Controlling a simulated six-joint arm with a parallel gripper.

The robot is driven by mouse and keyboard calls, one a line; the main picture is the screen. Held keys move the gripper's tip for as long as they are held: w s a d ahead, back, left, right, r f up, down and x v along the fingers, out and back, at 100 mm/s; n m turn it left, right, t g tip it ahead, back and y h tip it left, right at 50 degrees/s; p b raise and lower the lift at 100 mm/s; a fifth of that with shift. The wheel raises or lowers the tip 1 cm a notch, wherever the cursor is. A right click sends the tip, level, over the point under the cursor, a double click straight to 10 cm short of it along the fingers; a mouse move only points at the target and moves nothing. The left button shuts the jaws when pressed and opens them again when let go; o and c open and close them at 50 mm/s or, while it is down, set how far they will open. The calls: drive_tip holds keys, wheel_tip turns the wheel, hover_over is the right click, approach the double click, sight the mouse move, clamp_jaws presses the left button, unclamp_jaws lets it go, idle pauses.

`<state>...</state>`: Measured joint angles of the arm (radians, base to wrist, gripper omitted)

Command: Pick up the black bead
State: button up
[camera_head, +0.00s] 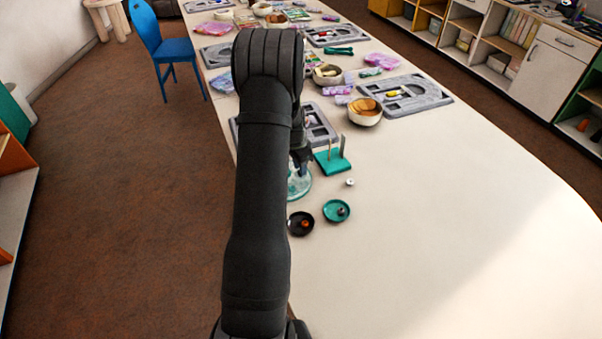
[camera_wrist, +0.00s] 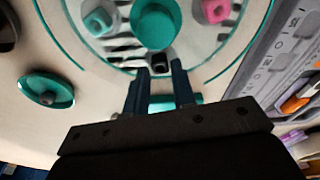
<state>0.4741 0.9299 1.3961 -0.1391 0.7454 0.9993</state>
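In the wrist view a small black bead (camera_wrist: 160,62) lies at the near edge of a clear round dish (camera_wrist: 215,70), just ahead of my fingertips. My gripper (camera_wrist: 160,70) is open, with a gap between its two fingers and nothing held. The bead is roughly in line with that gap. In the head view my gripper (camera_head: 301,158) is over the clear dish (camera_head: 302,187), and my arm hides part of the dish. I cannot make out this bead there.
The clear dish also holds a teal bead (camera_wrist: 98,20), a pink bead (camera_wrist: 215,10) and a larger teal round piece (camera_wrist: 155,25). A teal peg stand (camera_head: 333,163) is close by. A teal dish (camera_head: 330,218) holds a dark bead. A black dish (camera_head: 294,229) holds an orange bead.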

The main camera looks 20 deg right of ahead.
drive_tip(key=shift+d+f, duration=0.15)
drive_tip(key=shift+f, duration=0.7)
clamp_jaws()
drive_tip(key=shift+r, duration=0.1)
